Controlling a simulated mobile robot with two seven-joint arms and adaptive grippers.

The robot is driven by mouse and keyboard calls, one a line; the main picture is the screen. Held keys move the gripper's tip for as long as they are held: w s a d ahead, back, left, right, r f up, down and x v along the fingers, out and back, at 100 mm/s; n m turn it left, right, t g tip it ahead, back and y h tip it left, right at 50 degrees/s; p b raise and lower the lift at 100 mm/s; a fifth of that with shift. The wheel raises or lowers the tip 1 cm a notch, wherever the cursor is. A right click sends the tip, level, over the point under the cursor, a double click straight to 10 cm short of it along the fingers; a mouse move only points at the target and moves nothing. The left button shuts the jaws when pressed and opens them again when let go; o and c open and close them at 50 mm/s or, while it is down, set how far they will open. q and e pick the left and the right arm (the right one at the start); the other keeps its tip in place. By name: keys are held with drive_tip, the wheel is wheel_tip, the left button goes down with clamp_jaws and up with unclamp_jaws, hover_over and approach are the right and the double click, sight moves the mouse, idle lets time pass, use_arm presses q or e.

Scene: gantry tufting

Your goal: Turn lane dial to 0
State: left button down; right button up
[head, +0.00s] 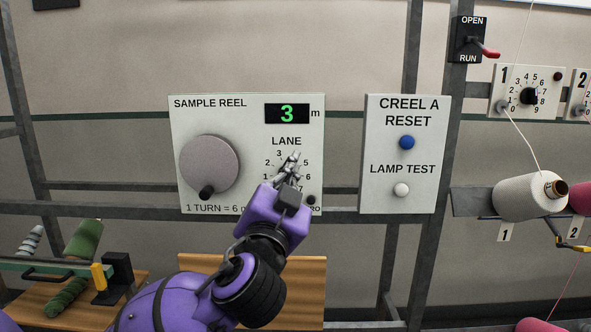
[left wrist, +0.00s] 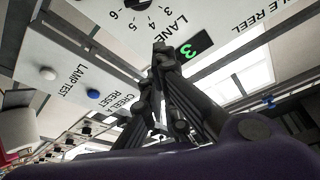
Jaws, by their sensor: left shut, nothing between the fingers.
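The lane dial's printed scale (head: 267,164) is on the white sample reel panel (head: 235,112), under the word LANE. My left gripper (head: 293,157) is in front of the dial in the head view and hides its knob and some numbers, so I cannot tell where the dial points. Its fingers are shut with nothing between them. In the left wrist view the shut fingertips (left wrist: 160,48) lie by the word LANE and the green display. The dial's scale is partly cut off at the top edge there. I cannot tell whether the fingers touch the panel. My right gripper is not in view.
The same panel has a display (head: 287,113) reading 3 m and a large grey crank wheel (head: 210,166). A second panel to the right has a blue reset button (head: 407,142) and a white lamp test button (head: 401,189).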

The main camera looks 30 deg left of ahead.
use_arm(q)
drive_tip(key=b+x, duration=0.4)
drive_tip(key=x, duration=0.5)
drive_tip(key=shift+w+r, duration=0.2)
drive_tip(key=shift+w, duration=0.1)
drive_tip(key=shift+s+a+f+b, duration=0.1)
drive_tip(key=shift+a+f+b, duration=0.1)
drive_tip(key=shift+f, duration=0.4)
drive_tip(key=shift+a+f+b, duration=0.1)
drive_tip(key=shift+a+f, duration=0.15)
drive_tip(key=shift+f, duration=0.4)
drive_tip(key=shift+s+a+f, duration=0.35)
drive_tip(key=shift+f, duration=0.3)
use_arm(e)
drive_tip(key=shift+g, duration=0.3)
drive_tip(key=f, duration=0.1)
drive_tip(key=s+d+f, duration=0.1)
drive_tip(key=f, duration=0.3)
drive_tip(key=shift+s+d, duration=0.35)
use_arm(q)
drive_tip(key=shift+w+f, duration=0.1)
drive_tip(key=shift+w, duration=0.1)
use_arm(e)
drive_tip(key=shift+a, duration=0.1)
